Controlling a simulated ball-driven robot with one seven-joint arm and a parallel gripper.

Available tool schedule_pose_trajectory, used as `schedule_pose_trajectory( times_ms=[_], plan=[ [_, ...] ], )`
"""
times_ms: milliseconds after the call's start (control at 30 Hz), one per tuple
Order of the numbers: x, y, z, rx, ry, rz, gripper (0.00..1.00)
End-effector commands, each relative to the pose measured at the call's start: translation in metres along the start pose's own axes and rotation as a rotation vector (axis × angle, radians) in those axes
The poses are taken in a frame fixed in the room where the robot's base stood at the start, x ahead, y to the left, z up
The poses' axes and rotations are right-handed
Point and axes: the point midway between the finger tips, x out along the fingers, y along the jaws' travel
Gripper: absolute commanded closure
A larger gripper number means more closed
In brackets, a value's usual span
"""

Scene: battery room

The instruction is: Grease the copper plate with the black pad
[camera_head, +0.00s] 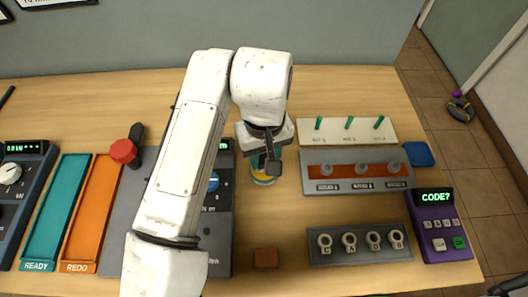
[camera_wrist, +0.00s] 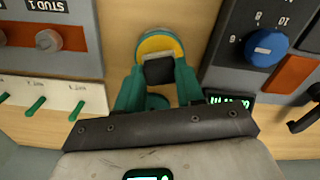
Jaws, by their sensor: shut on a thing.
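My gripper (camera_wrist: 158,80) has green fingers shut on a small black pad (camera_wrist: 158,70). The pad also shows in the head view (camera_head: 273,168). It is over the near part of a round tin with yellow contents and a green rim (camera_wrist: 155,44), also in the head view (camera_head: 263,181). I cannot tell whether the pad touches the yellow contents. A brown square piece (camera_head: 266,258) lies near the table's front; I cannot tell which is the copper plate.
A stud panel (camera_head: 320,186) and a white board with green pegs (camera_head: 348,138) stand right of the tin. A hook panel (camera_head: 375,256) and purple keypad (camera_head: 440,225) are front right. Teal (camera_head: 55,205) and orange (camera_head: 93,205) trays lie left. Bare table surrounds the brown piece.

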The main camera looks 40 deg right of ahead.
Motion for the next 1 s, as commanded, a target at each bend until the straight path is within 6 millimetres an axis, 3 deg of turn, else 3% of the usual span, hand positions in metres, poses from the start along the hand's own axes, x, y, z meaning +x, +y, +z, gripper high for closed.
schedule_pose_trajectory(
  times_ms=[1000],
  plan=[
    [0.0097,-0.0001,0.0000,0.000,0.000,0.000,0.87]
  ],
)
